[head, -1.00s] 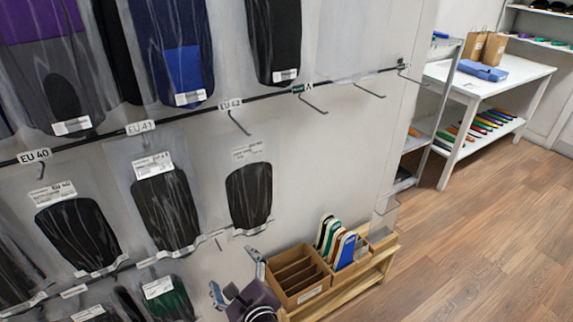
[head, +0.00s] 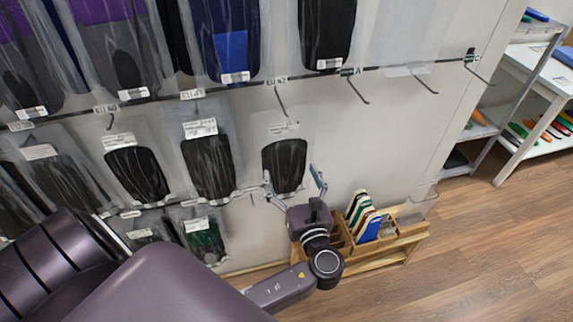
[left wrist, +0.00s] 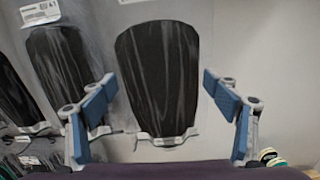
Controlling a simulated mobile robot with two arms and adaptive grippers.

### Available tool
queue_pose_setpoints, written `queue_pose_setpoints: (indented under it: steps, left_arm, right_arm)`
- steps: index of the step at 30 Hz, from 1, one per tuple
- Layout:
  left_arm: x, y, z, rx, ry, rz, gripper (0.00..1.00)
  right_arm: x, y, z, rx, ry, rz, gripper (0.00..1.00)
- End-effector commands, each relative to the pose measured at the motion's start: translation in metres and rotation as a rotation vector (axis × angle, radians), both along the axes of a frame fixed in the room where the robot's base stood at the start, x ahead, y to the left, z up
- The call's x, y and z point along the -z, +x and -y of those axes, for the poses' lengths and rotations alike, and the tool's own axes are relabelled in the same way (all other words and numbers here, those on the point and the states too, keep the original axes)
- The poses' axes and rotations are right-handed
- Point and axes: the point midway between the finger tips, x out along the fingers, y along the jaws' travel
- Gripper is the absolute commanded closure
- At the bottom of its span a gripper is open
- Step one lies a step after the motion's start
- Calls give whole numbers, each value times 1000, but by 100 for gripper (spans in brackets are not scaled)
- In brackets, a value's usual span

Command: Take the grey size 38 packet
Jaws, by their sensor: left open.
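A clear packet with a dark grey insole (head: 284,166) hangs at the right end of the middle row on the wall. Its size label is too small to read. In the left wrist view this dark packet (left wrist: 158,80) hangs upright straight ahead, between the fingers. My left gripper (head: 294,180) is open and empty, its blue-padded fingers spread to either side of the packet's lower part. The same gripper shows in the left wrist view (left wrist: 158,88), with no visible contact. My right gripper is not in view.
A similar dark packet (head: 208,165) hangs close to the left. Purple, blue and black packets hang above, with a green one (head: 205,240) below. Bare hooks (head: 357,92) stick out at right. A wooden rack (head: 408,243) with upright insoles stands below right.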

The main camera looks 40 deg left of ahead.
Motion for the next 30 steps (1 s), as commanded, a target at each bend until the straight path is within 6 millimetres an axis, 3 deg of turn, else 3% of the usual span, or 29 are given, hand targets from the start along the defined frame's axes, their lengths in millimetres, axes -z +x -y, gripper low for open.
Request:
queue_pose_setpoints:
  steps: [4,11,24,30]
  left_arm:
    - [-2,14,-17,0,2,1,19]
    - [0,16,-20,1,-3,0,19]
    - [0,16,-20,1,-3,0,66]
    - [0,16,-20,1,-2,1,66]
  right_arm:
    - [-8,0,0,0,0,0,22]
    - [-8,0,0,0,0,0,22]
    - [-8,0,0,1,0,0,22]
    - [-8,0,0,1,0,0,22]
